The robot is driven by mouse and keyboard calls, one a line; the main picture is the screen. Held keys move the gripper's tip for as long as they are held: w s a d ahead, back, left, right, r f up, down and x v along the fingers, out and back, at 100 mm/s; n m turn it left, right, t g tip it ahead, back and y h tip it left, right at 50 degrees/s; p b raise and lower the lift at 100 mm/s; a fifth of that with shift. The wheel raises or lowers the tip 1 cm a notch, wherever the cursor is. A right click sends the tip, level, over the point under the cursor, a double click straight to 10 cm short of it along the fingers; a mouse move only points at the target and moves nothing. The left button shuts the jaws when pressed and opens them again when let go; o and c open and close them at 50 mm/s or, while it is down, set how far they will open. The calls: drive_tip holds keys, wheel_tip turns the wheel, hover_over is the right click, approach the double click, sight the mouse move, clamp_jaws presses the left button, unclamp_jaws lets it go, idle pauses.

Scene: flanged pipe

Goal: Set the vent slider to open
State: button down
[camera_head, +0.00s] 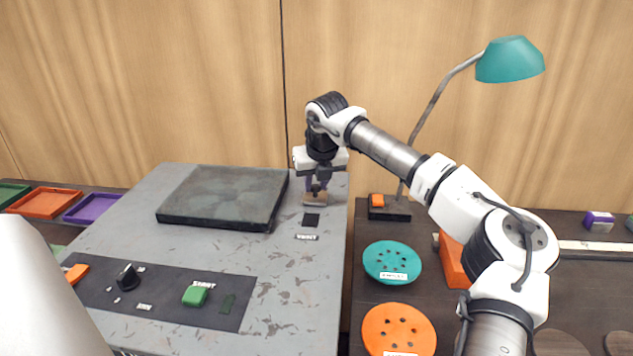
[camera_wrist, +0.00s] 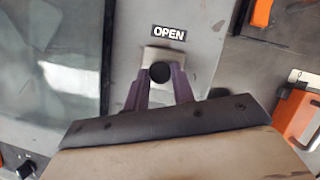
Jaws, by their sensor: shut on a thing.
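The vent slider is a light tan plate with a round dark knob (camera_wrist: 160,72). In the head view its plate (camera_head: 316,199) sits on the grey machine top, at the far end of a dark slot (camera_head: 311,220) above the "VENT" label (camera_head: 307,237). In the wrist view the slider lies right beside the "OPEN" label (camera_wrist: 169,33). My gripper (camera_wrist: 160,77) has its purple fingers shut on the knob, one on each side. In the head view my gripper (camera_head: 317,188) points down at the slider and partly hides it.
A dark raised plate (camera_head: 225,197) lies left of the slider on the machine top. A front panel holds a black knob (camera_head: 128,277) and a green switch (camera_head: 195,295). A teal lamp (camera_head: 510,60) and teal and orange discs (camera_head: 392,262) stand on the right-hand table.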

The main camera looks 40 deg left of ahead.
drive_tip(key=c, duration=1.6)
unclamp_jaws()
drive_tip(key=shift+w+r, duration=0.25)
drive_tip(key=o, duration=0.4)
drive_tip(key=shift+a+f, duration=0.15)
drive_tip(key=shift+o, duration=0.2)
drive_tip(key=shift+s, duration=0.1)
drive_tip(key=b+v, duration=0.2)
drive_tip(key=v, duration=1.2)
drive_tip(key=shift+b, duration=0.35)
drive_tip(key=shift+f, duration=0.15)
